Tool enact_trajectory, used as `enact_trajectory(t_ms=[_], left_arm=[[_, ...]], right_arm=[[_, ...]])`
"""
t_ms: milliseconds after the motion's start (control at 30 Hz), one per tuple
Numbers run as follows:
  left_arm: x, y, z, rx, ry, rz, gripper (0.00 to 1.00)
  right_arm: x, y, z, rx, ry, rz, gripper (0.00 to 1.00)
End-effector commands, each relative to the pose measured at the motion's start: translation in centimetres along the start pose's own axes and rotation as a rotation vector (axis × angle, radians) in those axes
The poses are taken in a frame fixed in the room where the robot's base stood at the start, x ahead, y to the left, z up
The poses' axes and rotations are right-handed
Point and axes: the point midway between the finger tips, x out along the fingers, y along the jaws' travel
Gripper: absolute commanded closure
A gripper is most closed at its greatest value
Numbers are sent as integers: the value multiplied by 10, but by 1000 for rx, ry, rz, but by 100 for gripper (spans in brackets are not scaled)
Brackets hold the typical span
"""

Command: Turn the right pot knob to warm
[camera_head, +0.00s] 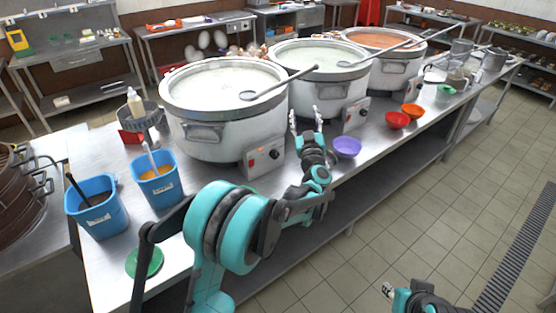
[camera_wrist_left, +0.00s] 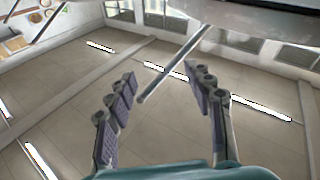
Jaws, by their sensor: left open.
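Three large white pots stand in a row on a steel counter. The right pot (camera_head: 389,70) holds reddish food, and its control box (camera_head: 413,90) is on its front, too small to read the knob's setting. The middle pot (camera_head: 318,92) and left pot (camera_head: 215,130) hold pale congee; their boxes (camera_head: 356,115) and (camera_head: 264,157) carry red lights and knobs. My left gripper (camera_head: 306,121) is open and empty, pointing up between the left and middle boxes, well left of the right pot. Its spread fingers also show in the left wrist view (camera_wrist_left: 165,82). My right gripper (camera_head: 389,290) is low at the bottom edge, its jaws unclear.
Ladles (camera_head: 275,84) rest across the pots, handles reaching right. A purple bowl (camera_head: 347,147), red bowl (camera_head: 397,120) and orange bowl (camera_head: 412,110) line the counter's front edge. Blue containers (camera_head: 99,214) stand at left. The tiled floor (camera_head: 440,200) is clear.

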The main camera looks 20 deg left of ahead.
Motion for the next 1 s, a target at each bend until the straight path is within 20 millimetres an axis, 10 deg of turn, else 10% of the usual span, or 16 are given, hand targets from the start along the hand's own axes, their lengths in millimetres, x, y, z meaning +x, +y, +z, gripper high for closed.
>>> enact_trajectory(t_ms=[200,400,1000], left_arm=[[-12,-52,128,28,-28,-344,48],[-40,-83,200,65,-98,-519,48],[13,-129,221,74,-115,-557,48]], right_arm=[[6,0,5,0,0,0,67],[8,0,6,0,0,0,67],[26,0,19,0,0,0,67]])
